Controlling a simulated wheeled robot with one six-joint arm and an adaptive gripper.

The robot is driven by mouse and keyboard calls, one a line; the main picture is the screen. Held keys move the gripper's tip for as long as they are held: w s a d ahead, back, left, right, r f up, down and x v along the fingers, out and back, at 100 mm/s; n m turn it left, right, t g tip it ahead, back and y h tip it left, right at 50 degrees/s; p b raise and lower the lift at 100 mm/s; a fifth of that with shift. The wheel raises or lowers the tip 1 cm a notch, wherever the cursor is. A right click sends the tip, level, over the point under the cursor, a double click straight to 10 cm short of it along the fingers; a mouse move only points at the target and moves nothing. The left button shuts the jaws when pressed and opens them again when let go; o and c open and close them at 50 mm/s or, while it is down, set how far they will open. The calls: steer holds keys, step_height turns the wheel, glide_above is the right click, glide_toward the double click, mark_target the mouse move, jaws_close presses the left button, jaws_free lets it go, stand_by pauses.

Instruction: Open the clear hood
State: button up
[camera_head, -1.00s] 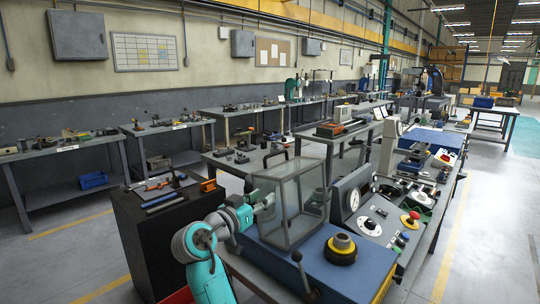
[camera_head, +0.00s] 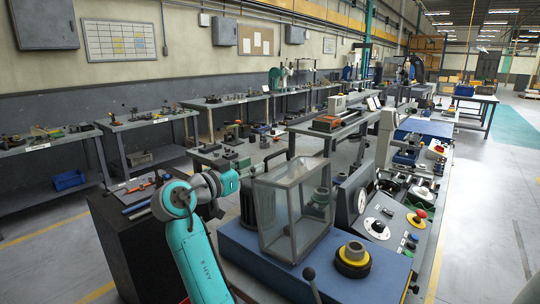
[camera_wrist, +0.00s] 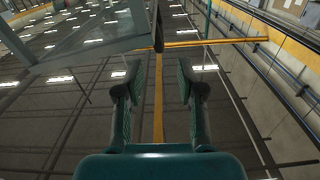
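The clear hood (camera_head: 297,212) is a see-through box with grey edges. It stands closed-looking on the blue base (camera_head: 235,238) of the press; a round metal part shows through its panel. My gripper (camera_head: 256,170) is beside the hood's upper left edge, near a dark bar (camera_head: 292,146). In the wrist view my gripper (camera_wrist: 160,92) is open, with nothing between its fingers. A translucent panel edge of the hood (camera_wrist: 95,42) fills the upper left there. A dark upright bar (camera_wrist: 158,28) shows beyond the fingertips. I cannot tell whether anything touches the hood.
A black and yellow round knob (camera_head: 351,259) and a dark lever (camera_head: 311,283) are at the base's front. A dial gauge and control panel (camera_head: 385,225) stand right of the hood. A dark cabinet (camera_head: 115,235) with tools is at left.

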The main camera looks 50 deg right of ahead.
mark_target(269, 158)
steer(key=d, duration=0.9)
steer(key=shift+w+d, duration=0.2)
steer(key=shift+d, duration=0.2)
jaws_close()
